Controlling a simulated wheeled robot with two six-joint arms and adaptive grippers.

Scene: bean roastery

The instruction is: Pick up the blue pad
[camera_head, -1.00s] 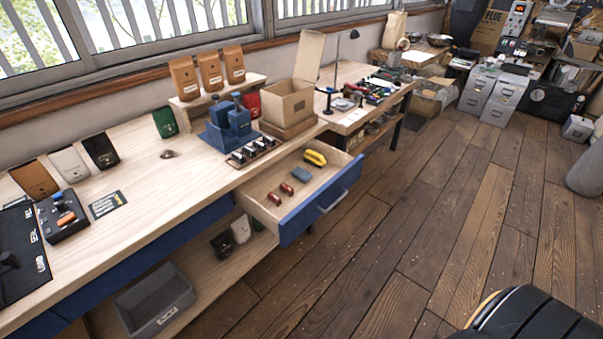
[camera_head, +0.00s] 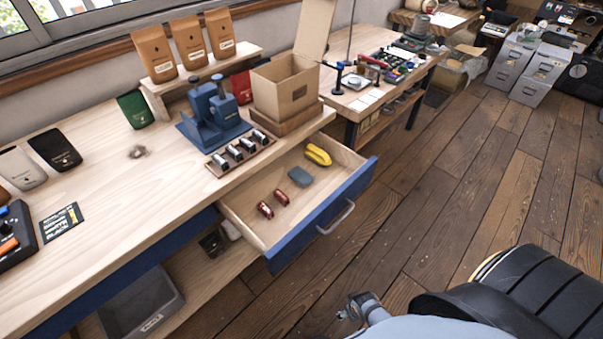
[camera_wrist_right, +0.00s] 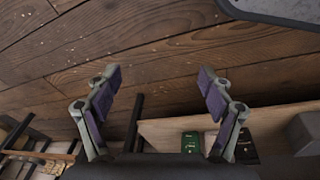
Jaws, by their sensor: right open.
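A small blue-grey pad (camera_head: 300,176) lies flat in the open drawer (camera_head: 334,217), between a yellow object (camera_head: 318,154) and two small red objects (camera_head: 272,204). My right gripper (camera_wrist_right: 160,78) is open and empty in the right wrist view, its purple-lined fingers spread above the wooden floor. The pad does not show in that view. A piece of my arm (camera_head: 366,306) shows at the bottom of the head view, well below and apart from the drawer. My left gripper is not in view.
The drawer has a blue front and a metal handle (camera_head: 335,217). Above it on the bench stand a blue press (camera_head: 213,117), several small tools (camera_head: 240,150) and an open cardboard box (camera_head: 286,88). A black cushioned seat (camera_head: 510,290) stands at lower right. The floor before the drawer is clear.

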